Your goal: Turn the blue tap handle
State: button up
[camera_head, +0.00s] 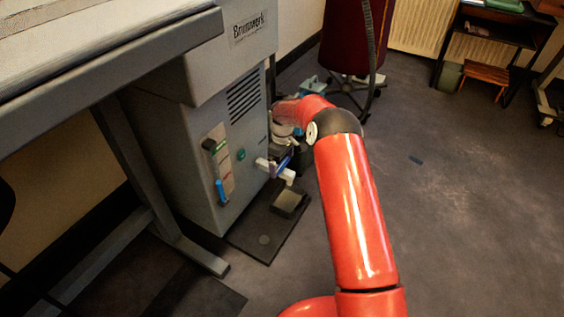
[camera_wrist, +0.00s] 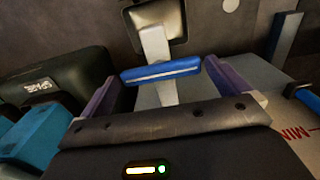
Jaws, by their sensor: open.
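The blue tap handle (camera_wrist: 160,70) is a short bar across a white tap stem (camera_wrist: 158,48) in the wrist view. It lies between the purple fingertips of my open gripper (camera_wrist: 161,75), near both; I cannot tell whether either touches it. In the head view the handle (camera_head: 285,161) shows as a small blue strip beside the white tap (camera_head: 263,164) on the grey machine's side. My gripper (camera_head: 287,155) is there at the tap, partly hidden by my red arm.
The grey machine (camera_head: 185,140) has a level gauge (camera_head: 220,165) left of the tap. A black floor mat (camera_head: 265,242) with a small square container (camera_head: 290,201) lies below. A red chair (camera_head: 353,40) stands behind. Open floor (camera_head: 465,210) lies to the right.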

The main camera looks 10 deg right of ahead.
jog(key=c, duration=0.7)
